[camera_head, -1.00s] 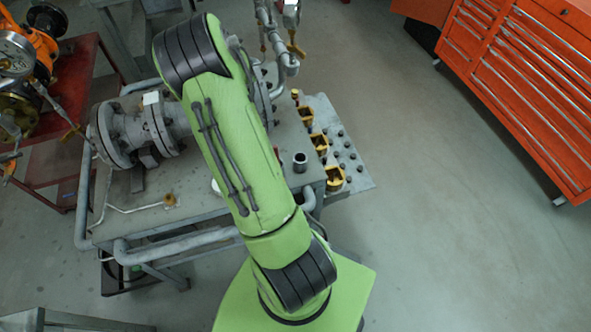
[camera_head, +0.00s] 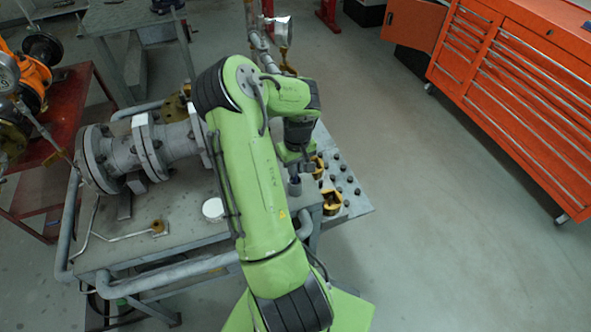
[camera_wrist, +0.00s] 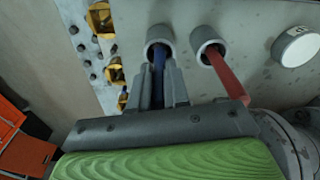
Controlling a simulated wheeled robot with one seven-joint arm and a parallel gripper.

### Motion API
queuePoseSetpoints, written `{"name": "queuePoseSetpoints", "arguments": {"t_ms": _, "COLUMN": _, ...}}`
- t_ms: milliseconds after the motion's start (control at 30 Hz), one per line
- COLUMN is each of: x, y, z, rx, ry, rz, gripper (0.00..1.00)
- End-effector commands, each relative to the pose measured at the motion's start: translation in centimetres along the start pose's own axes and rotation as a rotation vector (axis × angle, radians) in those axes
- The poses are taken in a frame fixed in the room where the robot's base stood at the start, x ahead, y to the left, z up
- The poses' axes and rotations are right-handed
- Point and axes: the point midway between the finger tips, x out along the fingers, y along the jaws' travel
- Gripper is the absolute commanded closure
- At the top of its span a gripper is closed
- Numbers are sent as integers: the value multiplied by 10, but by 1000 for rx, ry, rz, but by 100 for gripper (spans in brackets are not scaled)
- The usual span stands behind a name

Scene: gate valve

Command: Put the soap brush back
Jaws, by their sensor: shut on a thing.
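My gripper (camera_wrist: 163,88) is shut on a blue-handled brush (camera_wrist: 158,57), which stands between the two fingers. Its lower end runs into the mouth of a grey cylindrical cup (camera_wrist: 161,33), so the bristles are hidden. The same cup also shows in the head view (camera_head: 295,187), just below my gripper (camera_head: 293,168). A second grey cup (camera_wrist: 207,35) beside it holds a red-handled tool (camera_wrist: 228,75), tilted, its lower end hidden. From these views I cannot tell whether the blue brush touches the cup's bottom.
A white round tin (camera_head: 213,209) stands on the grey bench (camera_head: 180,240). Yellow blocks (camera_head: 331,201) and several dark knobs line the bench's right edge. The flanged gate valve (camera_head: 120,157) lies at left. An orange tool cabinet (camera_head: 510,90) stands apart at right.

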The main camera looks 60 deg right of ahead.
Motion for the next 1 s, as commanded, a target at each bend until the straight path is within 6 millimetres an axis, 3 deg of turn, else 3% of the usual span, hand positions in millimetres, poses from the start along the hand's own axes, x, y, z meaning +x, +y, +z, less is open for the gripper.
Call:
{"name": "queuePoseSetpoints", "arguments": {"t_ms": 333, "x": 7, "y": 0, "z": 0, "rx": 0, "ry": 3, "rz": 1, "gripper": 100}}
{"name": "queuePoseSetpoints", "arguments": {"t_ms": 367, "x": 6, "y": 0, "z": 0, "rx": 0, "ry": 2, "rz": 1, "gripper": 79}}
{"name": "queuePoseSetpoints", "arguments": {"t_ms": 500, "x": 5, "y": 0, "z": 0, "rx": 0, "ry": 2, "rz": 1, "gripper": 59}}
{"name": "queuePoseSetpoints", "arguments": {"t_ms": 833, "x": 0, "y": 0, "z": 0, "rx": 0, "ry": 2, "rz": 2, "gripper": 59}}
{"name": "queuePoseSetpoints", "arguments": {"t_ms": 1000, "x": -38, "y": 0, "z": -2, "rx": 0, "ry": 9, "rz": 2, "gripper": 59}}
